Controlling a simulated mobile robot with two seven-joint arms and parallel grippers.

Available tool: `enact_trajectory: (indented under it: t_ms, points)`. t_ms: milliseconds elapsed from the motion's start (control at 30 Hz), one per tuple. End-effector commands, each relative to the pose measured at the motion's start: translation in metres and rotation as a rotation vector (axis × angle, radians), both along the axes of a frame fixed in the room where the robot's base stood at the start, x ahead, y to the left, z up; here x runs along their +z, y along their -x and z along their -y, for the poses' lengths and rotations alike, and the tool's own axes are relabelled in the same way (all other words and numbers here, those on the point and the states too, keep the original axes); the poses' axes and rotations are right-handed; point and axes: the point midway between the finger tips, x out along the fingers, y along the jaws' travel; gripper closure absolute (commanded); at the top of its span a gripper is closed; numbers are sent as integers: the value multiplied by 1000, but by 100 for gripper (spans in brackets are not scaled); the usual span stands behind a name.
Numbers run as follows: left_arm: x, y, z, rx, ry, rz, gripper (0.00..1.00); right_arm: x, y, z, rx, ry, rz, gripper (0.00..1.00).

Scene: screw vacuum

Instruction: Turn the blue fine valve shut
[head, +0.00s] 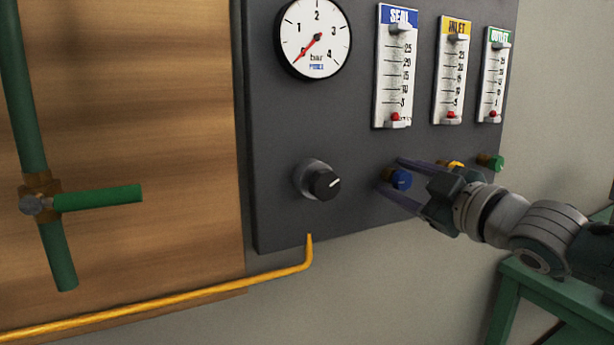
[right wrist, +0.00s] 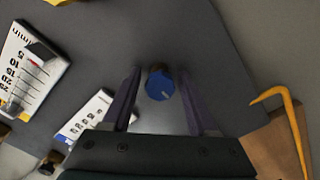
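The blue fine valve (head: 401,180) is a small round knob on a brass stem, low on the dark panel under the SEAL flow meter (head: 394,70). It also shows in the right wrist view (right wrist: 160,86), between the two fingers. My right gripper (head: 389,174) comes in from the right and points at the panel. Its fingers lie on either side of the blue knob, with a visible gap on each side in the right wrist view, so it is open. My left gripper is not in view.
A black knob (head: 322,184) sits left of the blue one. A yellow knob (head: 455,164), partly hidden by my gripper, and a green knob (head: 492,162) are to the right. A pressure gauge (head: 314,38) is above. A yellow pipe (head: 160,303) runs below.

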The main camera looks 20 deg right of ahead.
Motion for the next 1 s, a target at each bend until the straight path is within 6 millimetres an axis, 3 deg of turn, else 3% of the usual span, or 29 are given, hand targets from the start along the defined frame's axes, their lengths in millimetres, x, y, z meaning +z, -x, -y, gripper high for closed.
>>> enact_trajectory:
  t_ms: [100, 467, 1000]
  points:
    - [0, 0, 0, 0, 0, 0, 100, 0, 0, 0, 0, 1, 0, 29]
    - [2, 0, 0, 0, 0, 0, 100, -1, 8, 0, 1, 2, -2, 29]
    - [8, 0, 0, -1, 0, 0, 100, -1, 88, 7, 0, 1, -3, 29]
